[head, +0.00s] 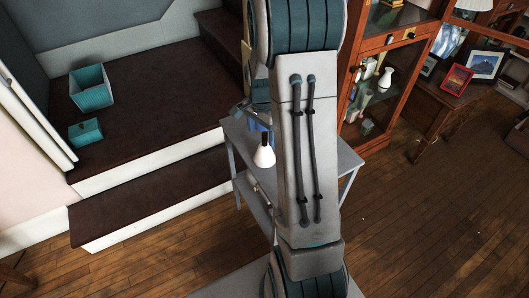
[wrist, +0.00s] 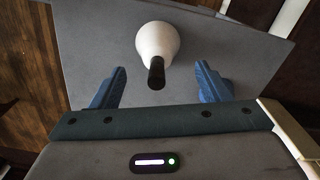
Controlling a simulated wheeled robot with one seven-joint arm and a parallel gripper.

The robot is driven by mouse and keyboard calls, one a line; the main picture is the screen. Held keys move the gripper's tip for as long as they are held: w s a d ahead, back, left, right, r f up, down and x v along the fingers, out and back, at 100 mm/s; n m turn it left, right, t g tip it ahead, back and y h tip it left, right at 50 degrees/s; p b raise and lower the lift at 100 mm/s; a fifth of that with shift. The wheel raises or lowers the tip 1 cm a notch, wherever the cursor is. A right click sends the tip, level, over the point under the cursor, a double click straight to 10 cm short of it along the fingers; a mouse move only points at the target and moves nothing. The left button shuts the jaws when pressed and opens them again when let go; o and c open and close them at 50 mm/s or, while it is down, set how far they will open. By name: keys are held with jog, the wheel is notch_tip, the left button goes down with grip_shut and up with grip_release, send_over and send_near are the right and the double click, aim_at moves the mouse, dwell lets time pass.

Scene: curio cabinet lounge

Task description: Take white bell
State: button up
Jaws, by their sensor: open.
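The white bell (head: 264,156) has a white flared body and a black handle, and stands upright on a grey table (head: 232,134). In the wrist view the white bell (wrist: 157,42) is at the top middle, with its black handle pointing toward my gripper. My gripper (wrist: 161,85) is open, with its two blue fingers apart on either side of the handle's line. The bell's body lies beyond the fingertips, and nothing is held. In the head view my arm hides much of the table and most of my gripper.
A wooden glass cabinet (head: 385,75) with ornaments stands right of the table. Dark carpeted steps (head: 150,190) with teal boxes (head: 91,88) are on the left. A side table (head: 440,98) with framed pictures is at the far right. The wooden floor (head: 420,230) at the front right is clear.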

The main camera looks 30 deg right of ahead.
aim_at(264, 142)
jog(key=shift+d+f, duration=0.2)
jog(key=shift+f, duration=1.15)
jog(key=shift+d+f, duration=0.2)
jog(key=shift+f, duration=1.15)
jog(key=c, duration=1.1)
